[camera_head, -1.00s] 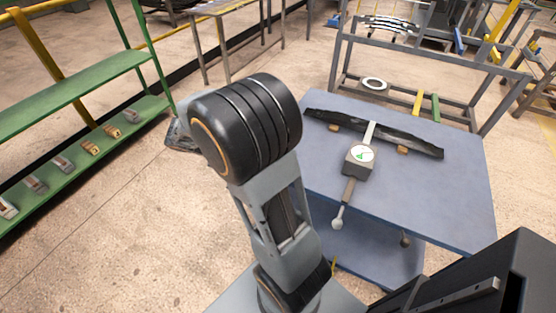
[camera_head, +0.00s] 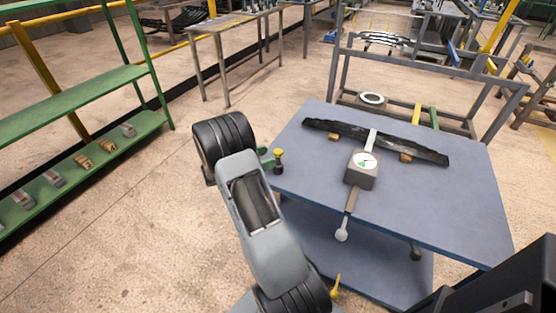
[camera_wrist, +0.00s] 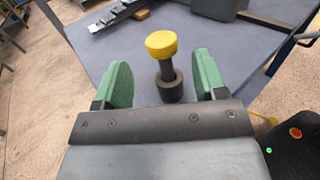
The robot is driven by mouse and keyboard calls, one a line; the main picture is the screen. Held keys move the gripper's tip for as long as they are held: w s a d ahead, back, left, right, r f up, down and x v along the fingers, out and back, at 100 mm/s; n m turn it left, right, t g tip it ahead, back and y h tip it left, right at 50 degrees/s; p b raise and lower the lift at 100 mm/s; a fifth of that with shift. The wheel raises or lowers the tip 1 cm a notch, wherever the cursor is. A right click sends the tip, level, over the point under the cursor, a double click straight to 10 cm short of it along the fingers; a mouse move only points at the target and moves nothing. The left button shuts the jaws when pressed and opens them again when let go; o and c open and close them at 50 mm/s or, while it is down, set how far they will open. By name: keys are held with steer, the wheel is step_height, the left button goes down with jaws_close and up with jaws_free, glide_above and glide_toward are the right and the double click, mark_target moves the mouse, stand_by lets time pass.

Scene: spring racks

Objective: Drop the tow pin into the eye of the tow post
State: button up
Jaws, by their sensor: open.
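The tow pin, with a yellow knob (camera_head: 278,153) and dark shaft, stands nearly upright at the left corner of the blue table. The wrist view shows its yellow knob (camera_wrist: 162,44) and a wider black collar or holder (camera_wrist: 171,90) at its foot. My gripper (camera_wrist: 164,70) has two green fingers, open, one on each side of the pin in that view. Neither finger visibly touches it. In the head view my gripper (camera_head: 269,158) is beside the pin, mostly hidden by my arm. I cannot clearly identify the tow post or its eye.
The blue table (camera_head: 430,205) holds a black leaf spring (camera_head: 375,140) on wooden blocks and a dial gauge (camera_head: 363,168). A small yellow piece (camera_head: 336,286) shows low near my base. A green rack (camera_head: 75,140) stands left. Floor between is clear.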

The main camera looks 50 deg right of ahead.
steer(key=shift+x, duration=3.35)
steer(key=shift+s+r, duration=0.15)
steer(key=shift+c, duration=0.2)
steer(key=shift+a, duration=0.1)
steer(key=c, duration=1.1)
